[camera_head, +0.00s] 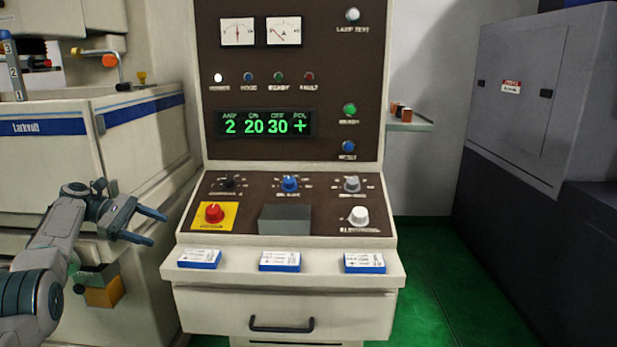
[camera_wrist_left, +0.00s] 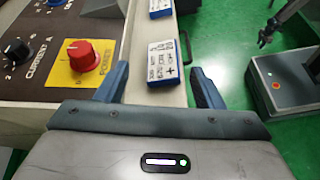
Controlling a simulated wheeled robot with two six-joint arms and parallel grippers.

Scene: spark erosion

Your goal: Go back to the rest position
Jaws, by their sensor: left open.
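My left gripper (camera_head: 158,230) is open and empty in the head view, to the left of the sloped control panel (camera_head: 250,220). Its blue-grey fingers point right, towards the red knob (camera_head: 214,212) on its yellow plate. In the left wrist view the open fingers (camera_wrist_left: 160,75) frame a blue-and-white labelled block (camera_wrist_left: 162,60) on the ledge beyond them. The same block (camera_head: 200,259) is the leftmost on the ledge in the head view, apart from the fingers. A dark claw-like tip (camera_wrist_left: 265,38), probably my right gripper, shows small at the left wrist view's upper right; its jaw state is unclear.
Two more labelled blocks (camera_head: 280,262) (camera_head: 365,263) lie on the ledge above a drawer with a black handle (camera_head: 282,326). A cream machine (camera_head: 50,150) stands at the left. A grey cabinet (camera_head: 512,90) stands at the right. Green floor (camera_head: 435,270) is clear between panel and cabinet.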

